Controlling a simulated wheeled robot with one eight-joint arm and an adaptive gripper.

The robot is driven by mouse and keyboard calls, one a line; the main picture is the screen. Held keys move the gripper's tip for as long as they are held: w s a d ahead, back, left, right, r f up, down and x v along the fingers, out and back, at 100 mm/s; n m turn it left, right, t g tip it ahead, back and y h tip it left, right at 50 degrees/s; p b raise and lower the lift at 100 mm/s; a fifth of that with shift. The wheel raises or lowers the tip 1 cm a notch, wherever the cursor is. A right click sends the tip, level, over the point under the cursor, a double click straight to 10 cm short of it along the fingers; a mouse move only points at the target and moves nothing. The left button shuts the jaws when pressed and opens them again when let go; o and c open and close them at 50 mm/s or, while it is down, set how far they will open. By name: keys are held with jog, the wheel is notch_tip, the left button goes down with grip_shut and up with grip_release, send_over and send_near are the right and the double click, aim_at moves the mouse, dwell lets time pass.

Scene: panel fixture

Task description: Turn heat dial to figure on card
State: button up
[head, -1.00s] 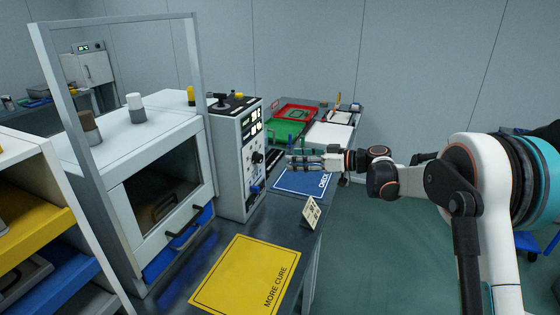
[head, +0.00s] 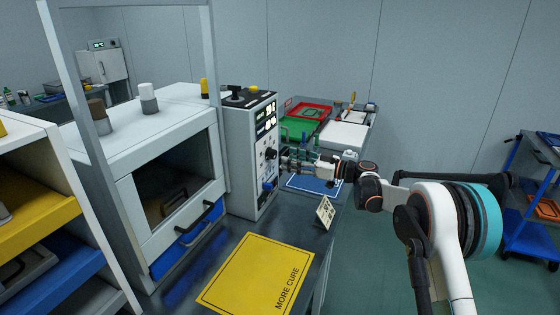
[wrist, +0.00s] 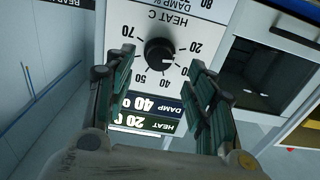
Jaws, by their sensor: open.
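The black heat dial (wrist: 159,53) sits on the white control panel (wrist: 125,18), which appears upside down in the wrist view. Figures ring the dial, with 20, 40, 50 and 70 legible. A light mark shows on its lower right side. The heat display (wrist: 140,121) shows 20 and a further digit, partly hidden by a finger. My gripper (wrist: 155,78) is open, its fingers either side of the dial in the picture; contact cannot be told. In the head view my gripper (head: 284,163) is close to the panel face. The small standing card (head: 326,212) is too small to read.
A yellow MORE CURE mat (head: 255,275) lies on the bench in front. A blue mat (head: 315,185) lies beneath my gripper. A cabinet (head: 145,205) with a dark window stands left of the panel. Red and green trays (head: 300,127) lie behind.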

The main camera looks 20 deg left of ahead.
aim_at(275, 155)
jog(key=shift+w+a+b, duration=0.2)
jog(key=shift+a+b, duration=0.35)
jog(key=shift+a, duration=2)
jog(key=c, duration=1.1)
